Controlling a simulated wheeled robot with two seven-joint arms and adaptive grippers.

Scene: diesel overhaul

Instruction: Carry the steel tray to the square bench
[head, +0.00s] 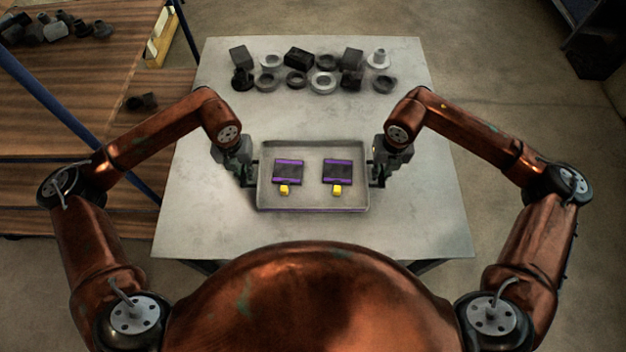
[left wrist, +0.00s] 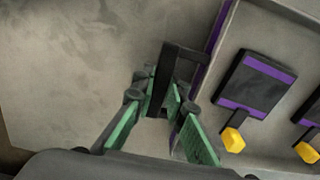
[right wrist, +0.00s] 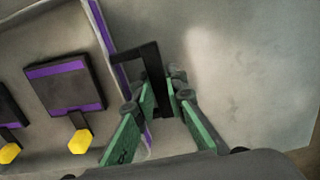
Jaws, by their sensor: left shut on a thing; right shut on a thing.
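The steel tray (head: 312,207) is a shallow grey rectangle at the middle of the square light-grey bench (head: 190,215). Two black and purple pieces with yellow ends, a left one (head: 288,172) and a right one (head: 337,172), lie in it side by side. My left gripper (head: 250,172) is shut on the tray's left handle (left wrist: 178,65), a dark loop. My right gripper (head: 376,174) is shut on the tray's right handle (right wrist: 150,65). I cannot tell whether the tray rests on the bench or hangs just above it.
Several dark and grey parts, including a black block (head: 298,57) and a pale flanged piece (head: 378,58), stand in rows along the bench's far edge. A wooden table (head: 100,80) with a blue frame and more parts stands at the left. Bench surface beside the tray is clear.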

